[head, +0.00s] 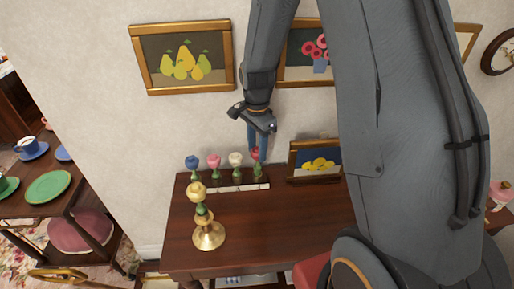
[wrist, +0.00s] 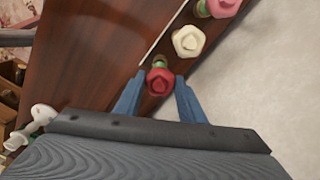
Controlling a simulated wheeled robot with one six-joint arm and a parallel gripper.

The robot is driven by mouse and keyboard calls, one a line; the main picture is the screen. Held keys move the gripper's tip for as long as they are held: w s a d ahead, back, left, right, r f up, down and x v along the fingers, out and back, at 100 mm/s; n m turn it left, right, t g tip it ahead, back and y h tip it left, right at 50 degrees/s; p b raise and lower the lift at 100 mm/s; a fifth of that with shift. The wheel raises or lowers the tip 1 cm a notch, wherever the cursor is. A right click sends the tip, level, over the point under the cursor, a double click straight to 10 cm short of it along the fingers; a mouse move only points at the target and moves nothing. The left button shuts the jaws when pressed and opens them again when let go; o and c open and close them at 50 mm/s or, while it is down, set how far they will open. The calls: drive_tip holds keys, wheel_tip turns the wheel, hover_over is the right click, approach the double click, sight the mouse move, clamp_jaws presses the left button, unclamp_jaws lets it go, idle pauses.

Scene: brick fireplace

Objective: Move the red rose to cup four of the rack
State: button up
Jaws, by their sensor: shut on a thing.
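My gripper (head: 261,152) is shut on the red rose (head: 255,154), at the right end of the dark rack (head: 222,183). In the wrist view, the red rose (wrist: 159,82) sits between the two blue fingertips. Its green lower part shows over the rack's rightmost place; I cannot tell whether it is fully seated. To its left along the rack stand a white rose (head: 236,159), a pink rose (head: 214,161) and a blue rose (head: 192,162), all upright. A pale strip runs along the rack's front.
A brass holder (head: 208,236) with a cream-yellow rose (head: 196,191) stands on the wooden table (head: 275,225), front left of the rack. A framed lemon picture (head: 315,161) stands just right of the rack. The wall is close behind. The table's front middle is clear.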

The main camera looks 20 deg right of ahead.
drive_tip(key=shift+f+b, duration=0.45)
drive_tip(key=shift+f, duration=0.55)
drive_tip(key=o, duration=1)
drive_tip(key=shift+c, duration=0.2)
drive_tip(key=shift+r, duration=0.1)
drive_tip(key=shift+r+b, duration=1.1)
drive_tip(key=shift+r, duration=2.75)
drive_tip(key=s+f+n+t+b, duration=0.1)
drive_tip(key=s+f+n+b, duration=0.1)
drive_tip(key=s+n, duration=1.2)
drive_tip(key=shift+s+f+b, duration=0.35)
drive_tip(key=shift+s+b, duration=0.2)
drive_tip(key=shift+b, duration=0.1)
